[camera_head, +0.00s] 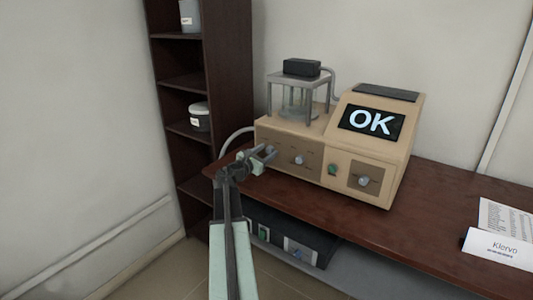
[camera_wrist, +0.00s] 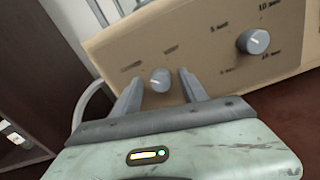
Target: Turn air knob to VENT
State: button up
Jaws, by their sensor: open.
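The beige furnace unit (camera_head: 305,158) stands on the brown table, its front panel facing me. A small grey knob (camera_wrist: 160,80) is at the left end of that panel, with labels too blurred to read; which one is VENT I cannot tell. My gripper (camera_head: 268,154) is open in front of this knob. In the wrist view the knob shows between the two fingertips, with a gap on each side. A larger grey knob (camera_wrist: 253,41) with numbered marks sits to its right and also shows in the head view (camera_head: 299,160).
The display (camera_head: 371,123) reads OK. A green button (camera_head: 332,170) and another knob (camera_head: 364,181) sit further right on the panel. A dark shelf (camera_head: 225,60) stands behind, left. A dark box (camera_head: 290,240) lies below the tabletop. Papers (camera_head: 500,245) lie at right.

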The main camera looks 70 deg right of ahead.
grip_shut()
jog(key=shift+m, duration=0.3)
jog(key=m, duration=0.3)
jog(key=shift+m, duration=0.4)
jog(key=m, duration=0.4)
jog(key=shift+s+m, duration=0.1)
jog(key=shift+m, duration=0.2)
jog(key=m, duration=0.4)
jog(key=shift+f+m, duration=0.1)
jog(key=shift+m, duration=2.3)
